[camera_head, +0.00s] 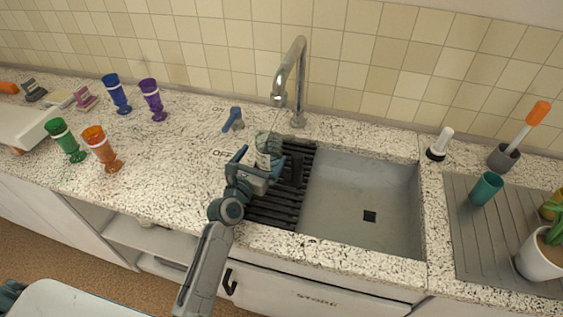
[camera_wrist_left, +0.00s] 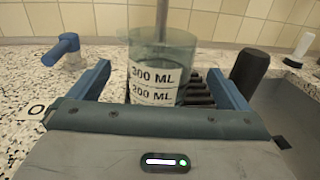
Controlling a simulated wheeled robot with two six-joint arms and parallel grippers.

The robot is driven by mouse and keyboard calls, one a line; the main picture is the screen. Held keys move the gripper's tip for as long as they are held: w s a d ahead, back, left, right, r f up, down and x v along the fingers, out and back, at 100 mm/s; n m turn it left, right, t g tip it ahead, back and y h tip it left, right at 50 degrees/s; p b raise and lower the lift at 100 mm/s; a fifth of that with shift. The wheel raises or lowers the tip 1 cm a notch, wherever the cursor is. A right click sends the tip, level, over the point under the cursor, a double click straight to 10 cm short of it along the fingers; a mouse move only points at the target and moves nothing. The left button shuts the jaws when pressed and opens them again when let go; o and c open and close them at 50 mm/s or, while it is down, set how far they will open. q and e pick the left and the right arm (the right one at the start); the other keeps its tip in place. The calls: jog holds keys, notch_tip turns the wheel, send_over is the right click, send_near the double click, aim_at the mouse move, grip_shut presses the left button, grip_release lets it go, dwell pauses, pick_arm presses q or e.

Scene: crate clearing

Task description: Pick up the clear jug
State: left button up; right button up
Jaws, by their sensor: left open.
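The clear jug (camera_wrist_left: 160,68) is see-through with a white label reading 300 ML and 200 ML. It stands upright on the black rack at the left side of the sink; in the head view the jug (camera_head: 268,146) is partly hidden by my gripper. My left gripper (camera_wrist_left: 158,85) is open, with one blue finger on each side of the jug; I cannot tell if either touches it. In the head view my left gripper (camera_head: 264,163) is at the rack. My right gripper is not in view.
The black rack (camera_head: 282,207) covers the sink's left part. The tap (camera_head: 300,85) rises behind it, and a blue handle (camera_head: 233,119) stands to its left. Colored goblets (camera_head: 105,150) stand far left. A teal cup (camera_head: 486,188) and potted plant (camera_head: 540,255) are at right.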

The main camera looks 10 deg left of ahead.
aim_at(274, 139)
pick_arm(q)
jog(key=w, duration=0.3)
jog(key=shift+w+d, duration=0.35)
jog(key=shift+d, duration=0.05)
jog(key=shift+w+d, duration=0.1)
jog(key=shift+w, duration=0.4)
jog(key=shift+s, duration=0.1)
jog(key=c, duration=1.3)
jog(key=shift+c, duration=0.2)
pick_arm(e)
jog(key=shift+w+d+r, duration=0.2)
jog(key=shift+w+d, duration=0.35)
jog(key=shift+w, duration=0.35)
pick_arm(q)
jog(key=shift+r, duration=0.15)
